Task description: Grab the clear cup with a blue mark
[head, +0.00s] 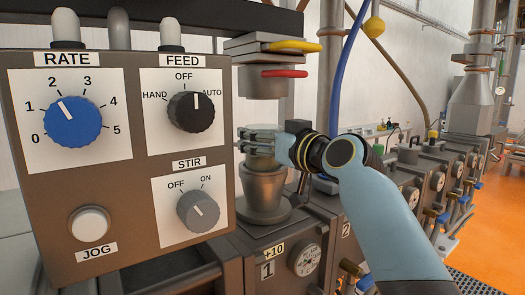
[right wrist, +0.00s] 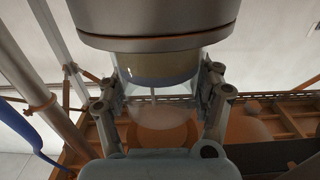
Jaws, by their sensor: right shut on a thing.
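My right gripper (head: 258,142) comes in from the right and is shut around a clear cup, between the outlet above and the grey metal funnel (head: 264,188) below. In the head view the fingers cover most of the cup. My left gripper is in neither view.
A control panel (head: 130,235) with knobs labelled RATE, FEED and STIR stands close on the left. A grey outlet (head: 262,83) with yellow and red handles hangs just above the gripper. A dial (head: 306,260) sits below, and a row of machines runs back on the right.

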